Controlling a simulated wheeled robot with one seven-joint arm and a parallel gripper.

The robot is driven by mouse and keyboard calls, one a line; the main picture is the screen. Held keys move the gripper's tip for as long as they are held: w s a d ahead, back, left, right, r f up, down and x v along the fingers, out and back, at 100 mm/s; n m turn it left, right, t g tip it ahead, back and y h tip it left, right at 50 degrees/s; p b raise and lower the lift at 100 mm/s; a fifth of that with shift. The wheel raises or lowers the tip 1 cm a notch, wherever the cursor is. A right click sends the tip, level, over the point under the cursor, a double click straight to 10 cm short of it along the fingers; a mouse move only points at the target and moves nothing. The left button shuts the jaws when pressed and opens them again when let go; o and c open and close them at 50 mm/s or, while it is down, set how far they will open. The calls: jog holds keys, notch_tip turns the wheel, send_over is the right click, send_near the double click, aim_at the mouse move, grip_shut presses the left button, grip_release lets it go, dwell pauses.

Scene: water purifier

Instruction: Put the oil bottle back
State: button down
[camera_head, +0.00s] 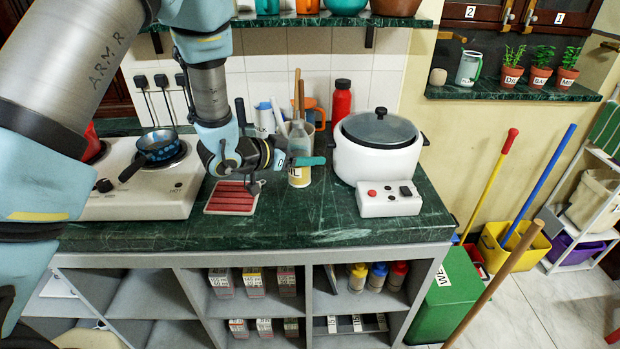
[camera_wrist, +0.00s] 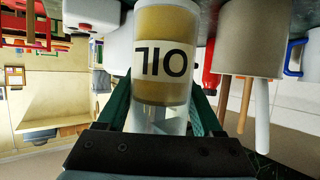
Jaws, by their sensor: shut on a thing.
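The oil bottle (camera_head: 299,177) is clear with yellowish oil and a white label reading OIL. In the head view it is upright at the counter, in front of the utensil holder. I cannot tell whether its base touches the countertop. My gripper (camera_head: 303,161) comes from the left and is shut around the bottle's upper part. In the wrist view, which is upside down, the bottle (camera_wrist: 163,60) fills the middle between the two green fingers of my gripper (camera_wrist: 165,115). The fingers cover parts of its sides.
A white cooker (camera_head: 378,158) stands close on the right, with a red bottle (camera_head: 341,103) behind it. A red-striped mat (camera_head: 232,197) lies left of the oil bottle, and a stove (camera_head: 150,185) with a blue pan (camera_head: 158,145) is further left.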

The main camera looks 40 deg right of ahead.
aim_at(307, 175)
jog(key=shift+f+p, duration=0.8)
jog(key=shift+f, duration=2.4)
jog(key=shift+f, duration=0.2)
jog(key=shift+c, duration=0.2)
grip_release()
jog(key=shift+r, duration=0.3)
jog(key=b+v, duration=0.2)
jog(key=v, duration=0.3)
jog(key=b+v, duration=0.2)
jog(key=v, duration=0.3)
jog(key=shift+w+a+f, duration=0.1)
jog(key=shift+a, duration=0.25)
jog(key=shift+a+r, duration=0.35)
jog(key=shift+a, duration=0.3)
